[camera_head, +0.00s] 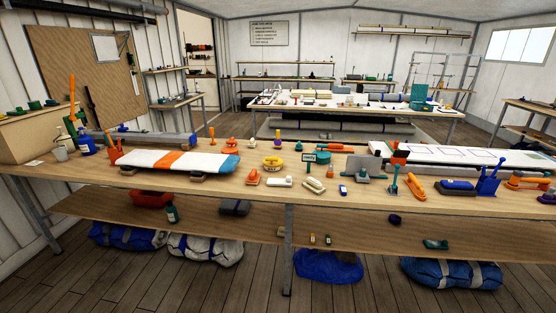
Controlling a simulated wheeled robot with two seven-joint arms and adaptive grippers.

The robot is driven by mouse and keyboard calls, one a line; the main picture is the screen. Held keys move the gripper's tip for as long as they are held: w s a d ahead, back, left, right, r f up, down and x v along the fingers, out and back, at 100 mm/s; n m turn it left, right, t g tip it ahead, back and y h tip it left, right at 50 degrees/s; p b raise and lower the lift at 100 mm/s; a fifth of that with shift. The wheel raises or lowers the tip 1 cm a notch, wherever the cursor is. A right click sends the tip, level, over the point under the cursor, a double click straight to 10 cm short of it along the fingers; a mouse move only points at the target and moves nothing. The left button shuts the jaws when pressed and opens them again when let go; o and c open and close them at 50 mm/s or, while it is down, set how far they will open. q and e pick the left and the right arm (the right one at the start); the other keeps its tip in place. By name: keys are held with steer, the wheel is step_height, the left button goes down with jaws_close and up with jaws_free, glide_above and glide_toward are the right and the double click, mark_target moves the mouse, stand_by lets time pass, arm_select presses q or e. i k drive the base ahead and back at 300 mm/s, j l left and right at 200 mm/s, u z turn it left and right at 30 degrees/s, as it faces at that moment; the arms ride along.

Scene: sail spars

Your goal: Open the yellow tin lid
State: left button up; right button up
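A small round yellow item (273,163), which looks like the yellow tin, stands on the long wooden workbench (330,196) near its middle. It is too small to tell how its lid sits. Neither of my grippers is in view, and nothing is touching the yellow item.
An orange item (253,177) and a white block (279,181) stand just in front of the yellow item. A striped white, orange and blue roll (180,162) lies to its left. Several tools crowd the right. Floor (240,285) in front of the bench is clear.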

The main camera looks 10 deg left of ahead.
mark_target(272, 161)
steer(key=i+j+z, duration=0.1)
steer(key=i+j, duration=0.2)
steer(key=i, duration=0.25)
steer(key=i+j+z, duration=0.15)
steer(key=i+j, duration=0.2)
steer(key=i, duration=0.25)
steer(key=i+j+z, duration=0.1)
steer(key=i+j, duration=0.35)
steer(key=i, duration=0.05)
